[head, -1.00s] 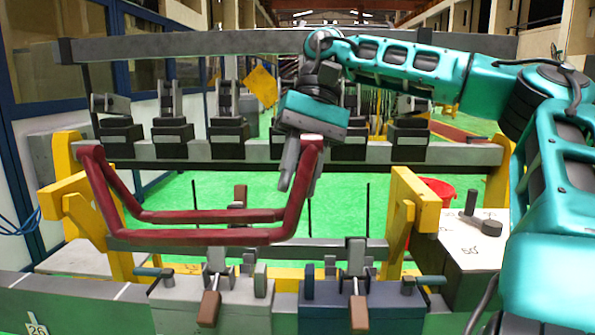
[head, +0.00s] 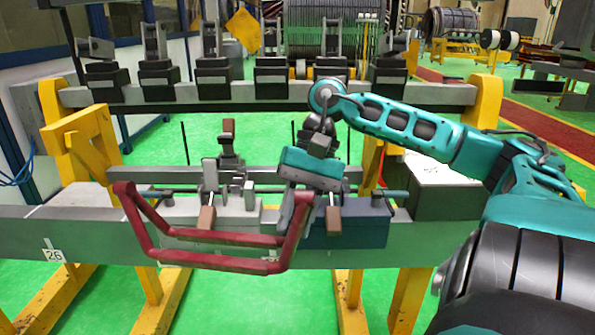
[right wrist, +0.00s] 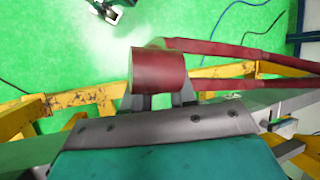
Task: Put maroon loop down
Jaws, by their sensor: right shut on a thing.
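The maroon loop (head: 205,261) is a long angular ring of thick bar, in the middle of the head view. My right gripper (head: 300,214) is shut on its right end. The loop hangs in front of the grey bench beam, and its left end sticks up free. In the right wrist view the loop's near end (right wrist: 158,70) sits between the fingers (right wrist: 160,101), and its two sides run off to the right. Whether the loop touches the beam I cannot tell. My left gripper is in neither view.
The grey beam (head: 100,235) carries clamps with brown handles (head: 206,218) and a blue block (head: 358,228). Yellow stands (head: 85,142) hold it up. Behind is a rail (head: 420,95) with several black clamp blocks. Green floor shows in front and between.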

